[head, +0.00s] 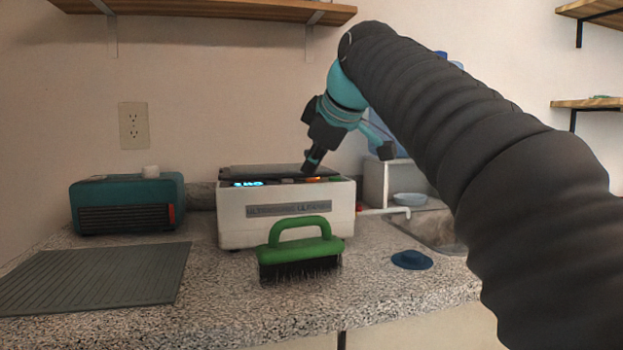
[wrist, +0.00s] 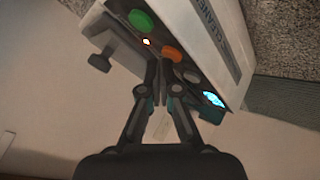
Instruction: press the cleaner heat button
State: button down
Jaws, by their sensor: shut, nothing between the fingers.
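The ultrasonic cleaner (head: 286,225) is a white box with a dark top and a lettered front label, standing on the counter. In the wrist view its panel carries a green button (wrist: 141,20), an orange button (wrist: 166,52), a grey button (wrist: 191,76) and a lit blue display (wrist: 213,99). A small light (wrist: 147,41) glows between the green and orange buttons. No button label is readable. My gripper (head: 312,168) is shut and empty, pointing down over the panel. In the wrist view its fingertips (wrist: 163,70) are at the orange button's edge; contact cannot be told.
A green-handled brush (head: 297,228) stands in front of the cleaner. A teal heater-like box (head: 127,205) and a grey ridged mat (head: 95,280) are at left. A blue hat-shaped item (head: 411,260) lies at right, near the sink (head: 440,230).

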aim_at(312, 179)
jog(key=shift+f, duration=0.2)
dwell(0.3)
jog(key=shift+r, duration=0.1)
jog(key=shift+r+p, duration=0.6)
jog(key=shift+p, duration=0.05)
notch_tip(312, 179, up, 3)
jog(key=shift+f+p, duration=0.2)
jog(key=shift+p, duration=1.05)
jog(key=shift+r, duration=1.65)
